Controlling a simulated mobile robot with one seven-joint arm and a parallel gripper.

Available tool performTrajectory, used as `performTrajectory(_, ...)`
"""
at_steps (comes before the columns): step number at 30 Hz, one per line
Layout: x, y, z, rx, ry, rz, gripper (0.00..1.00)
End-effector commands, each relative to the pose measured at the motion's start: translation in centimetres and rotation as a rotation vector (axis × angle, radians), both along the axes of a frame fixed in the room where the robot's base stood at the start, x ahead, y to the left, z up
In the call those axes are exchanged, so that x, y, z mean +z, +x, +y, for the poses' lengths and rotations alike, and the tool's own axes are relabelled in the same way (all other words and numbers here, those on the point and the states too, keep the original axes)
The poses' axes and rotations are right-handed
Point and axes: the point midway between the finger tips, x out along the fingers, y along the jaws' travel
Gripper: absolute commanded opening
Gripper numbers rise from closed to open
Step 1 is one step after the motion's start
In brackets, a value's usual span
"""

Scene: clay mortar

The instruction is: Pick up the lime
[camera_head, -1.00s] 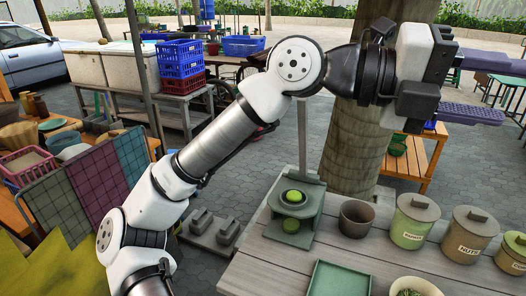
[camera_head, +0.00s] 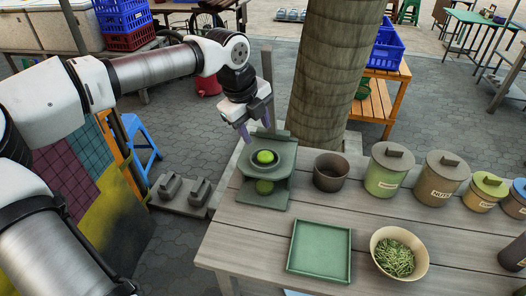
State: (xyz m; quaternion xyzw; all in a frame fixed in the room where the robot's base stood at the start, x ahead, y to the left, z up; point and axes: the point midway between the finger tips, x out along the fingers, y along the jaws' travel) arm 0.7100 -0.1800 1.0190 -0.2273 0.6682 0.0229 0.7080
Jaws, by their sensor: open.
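The lime (camera_head: 264,157) is a small bright green round thing. It sits in the dark round dish on top of a green-grey stand (camera_head: 283,178), which looks like a weighing scale, at the left end of the wooden table. A second round green patch shows on the stand's lower front; I cannot tell what it is. My gripper (camera_head: 256,124) is open and empty, pointing down. In the picture its purple fingers are just above and behind the lime, apart from it.
A dark pot (camera_head: 331,173) stands just right of the stand, with lidded canisters (camera_head: 386,172) farther right. A green tray (camera_head: 320,251) and a bowl of green beans (camera_head: 399,252) are in front. A tree trunk (camera_head: 325,70) rises behind the table. Bare planks lie between.

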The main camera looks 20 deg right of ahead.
Motion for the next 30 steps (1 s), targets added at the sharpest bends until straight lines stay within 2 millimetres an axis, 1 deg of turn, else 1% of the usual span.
performTrajectory(3,-2.0,0.2,-0.7,-0.004,-0.001,0.003,0.46)
performTrajectory(6,-3.2,0.3,-1.0,-0.003,-0.002,0.002,0.46)
performTrajectory(13,-4.7,0.4,-1.5,-0.005,-0.002,0.002,0.46)
performTrajectory(18,-7.3,0.6,-2.2,-0.005,-0.003,0.003,0.46)
performTrajectory(21,-8.3,0.7,-2.5,-0.005,-0.002,0.001,0.46)
performTrajectory(24,-8.8,0.7,-2.6,-0.003,-0.002,0.000,0.46)
performTrajectory(29,-8.9,0.8,-2.6,-0.003,-0.003,0.000,0.46)
performTrajectory(30,-8.8,0.8,-2.6,-0.003,-0.003,0.000,0.43)
